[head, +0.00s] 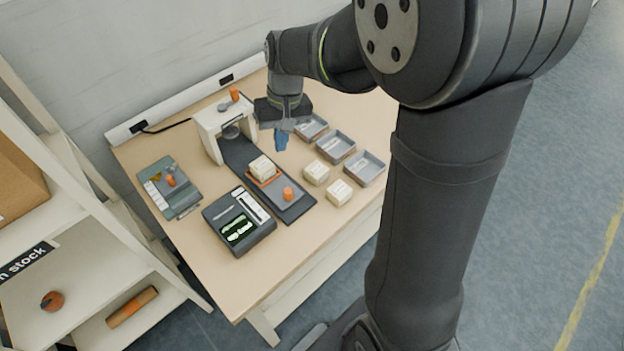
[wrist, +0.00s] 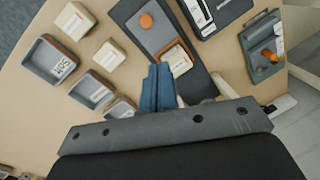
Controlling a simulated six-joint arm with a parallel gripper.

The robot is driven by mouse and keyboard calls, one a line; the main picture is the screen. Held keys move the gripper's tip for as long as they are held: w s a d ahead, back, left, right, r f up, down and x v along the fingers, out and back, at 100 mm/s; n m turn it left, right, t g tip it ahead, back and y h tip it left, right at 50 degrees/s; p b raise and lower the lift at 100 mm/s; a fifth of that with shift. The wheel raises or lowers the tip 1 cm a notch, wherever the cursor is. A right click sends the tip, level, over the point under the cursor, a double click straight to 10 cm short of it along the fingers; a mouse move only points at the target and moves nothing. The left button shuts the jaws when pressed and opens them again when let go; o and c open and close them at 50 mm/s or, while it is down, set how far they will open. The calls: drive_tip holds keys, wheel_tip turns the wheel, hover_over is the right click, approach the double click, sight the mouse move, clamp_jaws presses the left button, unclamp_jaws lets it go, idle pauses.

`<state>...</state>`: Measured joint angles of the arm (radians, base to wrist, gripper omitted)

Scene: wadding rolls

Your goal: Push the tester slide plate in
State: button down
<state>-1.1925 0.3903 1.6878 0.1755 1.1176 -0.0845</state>
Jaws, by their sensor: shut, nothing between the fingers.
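The tester has a white arch (head: 208,128) at the back of the table, with an orange knob on top. A dark base runs forward from under it. The grey slide plate (head: 275,195) lies on this base, drawn out in front of the arch, with an orange knob (head: 288,193) at its front end. A cream pack (head: 262,168) sits in an orange-edged seat on the plate. In the wrist view the plate (wrist: 155,38) and pack (wrist: 178,59) lie beyond my fingers. My gripper (head: 281,142) is shut and empty, its blue fingers (wrist: 159,88) pointing down right of the arch.
Two loose cream packs (head: 316,172) (head: 339,192) lie right of the base. Three grey trays (head: 364,168) line the right side. A device with a lit display (head: 240,220) stands close left of the base, and another device (head: 169,187) farther left. Shelving (head: 100,270) stands left.

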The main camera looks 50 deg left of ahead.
sight(264, 158)
drive_tip(key=w+d+f+m+g+y, duration=0.1)
drive_tip(key=w+d+f+m+y, duration=0.2)
drive_tip(key=d+m, duration=0.75)
drive_tip(key=w+d+f+m+g+y, duration=0.15)
drive_tip(key=d+f+m+y, duration=0.35)
drive_tip(key=m, duration=1.1)
drive_tip(key=x, duration=0.7)
drive_tip(key=shift+s+a+f, duration=0.15)
drive_tip(key=shift+a+f, duration=0.05)
drive_tip(key=shift+f, duration=0.1)
drive_tip(key=shift+s+a, duration=0.25)
drive_tip(key=shift+a, duration=0.25)
drive_tip(key=shift+s+a, duration=0.2)
drive_tip(key=shift+a, duration=0.25)
drive_tip(key=shift+s+a, duration=0.25)
drive_tip(key=shift+a, duration=0.25)
drive_tip(key=shift+s+a, duration=0.2)
drive_tip(key=shift+a, duration=0.25)
drive_tip(key=a, duration=1.4)
drive_tip(key=shift+a, duration=0.4)
drive_tip(key=shift+r, duration=0.1)
